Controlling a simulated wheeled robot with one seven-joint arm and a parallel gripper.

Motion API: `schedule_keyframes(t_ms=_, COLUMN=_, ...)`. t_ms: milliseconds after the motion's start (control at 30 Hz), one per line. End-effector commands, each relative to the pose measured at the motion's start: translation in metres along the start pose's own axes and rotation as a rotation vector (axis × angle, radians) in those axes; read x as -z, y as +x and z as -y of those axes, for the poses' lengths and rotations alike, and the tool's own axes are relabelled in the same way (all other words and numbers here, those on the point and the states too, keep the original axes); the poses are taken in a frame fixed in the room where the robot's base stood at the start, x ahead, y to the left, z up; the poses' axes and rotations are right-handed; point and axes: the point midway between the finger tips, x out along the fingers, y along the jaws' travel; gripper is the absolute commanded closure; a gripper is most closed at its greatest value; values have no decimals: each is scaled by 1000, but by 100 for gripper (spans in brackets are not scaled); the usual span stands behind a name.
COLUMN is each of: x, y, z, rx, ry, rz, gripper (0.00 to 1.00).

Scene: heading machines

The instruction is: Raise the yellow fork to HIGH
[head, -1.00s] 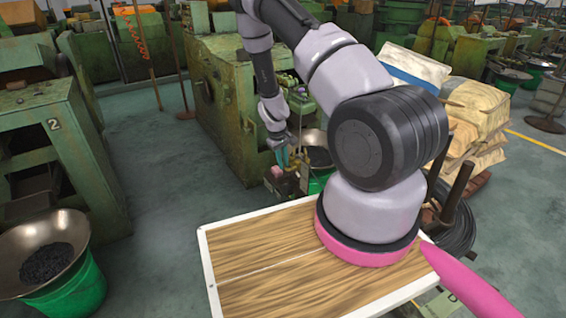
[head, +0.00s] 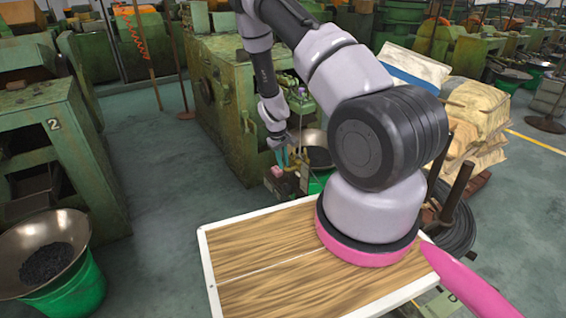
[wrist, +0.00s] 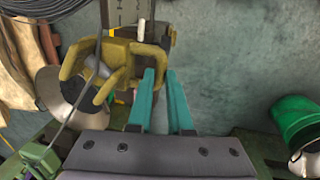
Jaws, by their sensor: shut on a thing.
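The yellow fork (wrist: 103,88) has two curved prongs at the left in the wrist view and a body that reaches to my fingertips. It is small and partly hidden in the head view (head: 293,166). My gripper (wrist: 161,75) has teal fingers closed on the fork's right part; the exact contact is hard to see. In the head view my gripper (head: 282,157) is at the front of the green machine (head: 228,105). A grey upright strip with dark marks (wrist: 126,12) stands behind the fork. No HIGH mark is readable.
A metal bowl of dark parts on a green bucket (head: 318,157) stands right of my gripper. Another bowl (head: 50,255) is at the lower left. A wood-topped board with a white rim (head: 205,250) is in front. Sacks (head: 470,105) are stacked at the right.

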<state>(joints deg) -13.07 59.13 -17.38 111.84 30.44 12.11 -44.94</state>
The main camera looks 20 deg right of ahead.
Motion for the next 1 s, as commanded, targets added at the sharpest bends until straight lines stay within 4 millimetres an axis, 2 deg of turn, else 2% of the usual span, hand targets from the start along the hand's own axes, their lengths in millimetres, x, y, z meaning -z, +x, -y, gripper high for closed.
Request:
schedule_keyframes(t_ms=367, x=1, y=-1, z=0, rx=0, ry=-2, rz=-1, gripper=100)
schedule_keyframes(t_ms=467, x=2, y=-11, z=-2, rx=0, ry=-2, rz=-4, gripper=100)
schedule_keyframes(t_ms=700, x=2, y=-50, z=-8, rx=0, ry=-1, rz=-5, gripper=100)
schedule_keyframes(t_ms=1000, x=1, y=-55, z=-9, rx=-1, ry=0, rz=-4, gripper=100)
